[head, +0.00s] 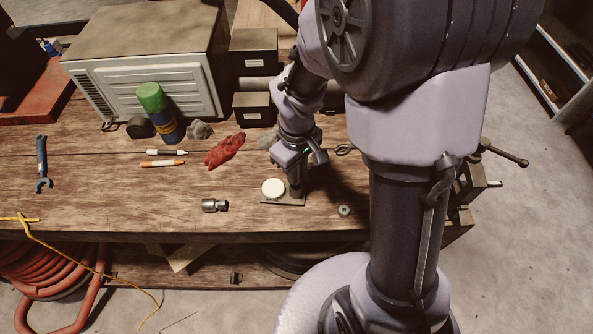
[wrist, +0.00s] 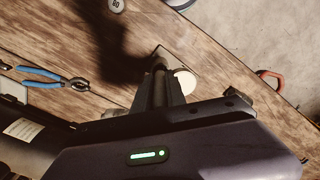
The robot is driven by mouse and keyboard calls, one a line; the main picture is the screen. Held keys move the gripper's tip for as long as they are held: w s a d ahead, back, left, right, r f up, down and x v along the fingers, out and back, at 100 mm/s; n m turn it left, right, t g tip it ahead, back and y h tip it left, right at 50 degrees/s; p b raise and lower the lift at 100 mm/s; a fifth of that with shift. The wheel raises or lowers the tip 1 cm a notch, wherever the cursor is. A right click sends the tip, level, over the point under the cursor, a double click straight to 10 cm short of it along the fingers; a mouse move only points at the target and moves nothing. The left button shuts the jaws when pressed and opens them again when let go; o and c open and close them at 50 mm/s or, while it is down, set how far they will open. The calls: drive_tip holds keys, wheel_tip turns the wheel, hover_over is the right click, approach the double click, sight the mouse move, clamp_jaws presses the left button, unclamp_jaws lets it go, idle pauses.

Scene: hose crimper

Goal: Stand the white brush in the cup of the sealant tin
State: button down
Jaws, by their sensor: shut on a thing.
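The sealant tin shows as a round white lid (head: 273,188) on a flat square base (head: 291,201) near the bench's front edge. The white lid also shows in the wrist view (wrist: 186,82), just right of my fingers. My gripper (head: 297,172) points down over the base, right beside the lid. In the wrist view, my gripper (wrist: 161,88) is shut on a slim, dark-looking thing (wrist: 159,67). It may be the brush, but its colour is lost in shadow. Its lower end and the cup are mostly hidden, so I cannot tell whether it is inside.
A white pen-like thing (head: 167,153) and an orange one (head: 163,163) lie left on the bench. A red rag (head: 225,150), a metal fitting (head: 215,205) and a small round disc (head: 344,211) lie around the tin. Blue-handled pliers (wrist: 52,79) lie nearby.

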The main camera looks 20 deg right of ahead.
drive_tip(key=c, duration=1.4)
unclamp_jaws()
drive_tip(key=shift+o, duration=0.2)
drive_tip(key=shift+m+t, duration=0.3)
drive_tip(key=shift+m, duration=0.1)
drive_tip(key=r+p, duration=0.1)
drive_tip(key=r, duration=0.3)
drive_tip(key=r+p, duration=0.1)
drive_tip(key=r, duration=0.4)
drive_tip(key=r+p, duration=0.2)
drive_tip(key=r, duration=0.3)
drive_tip(key=shift+s+a, duration=0.15)
drive_tip(key=shift+s, duration=0.1)
drive_tip(key=s+a+r+m+t+y, duration=0.1)
drive_tip(key=s+a+r+m+t, duration=0.1)
drive_tip(key=s+r+m+t, duration=0.25)
drive_tip(key=s+a+r+m+t+y, duration=0.1)
drive_tip(key=s+a+r+m, duration=0.1)
drive_tip(key=s+r+m, duration=0.35)
wheel_tip(320, 180, down, 15)
drive_tip(key=s+n+b, duration=0.1)
drive_tip(key=s+b, duration=0.1)
drive_tip(key=b, duration=1.3)
drive_tip(key=shift+d, duration=0.15)
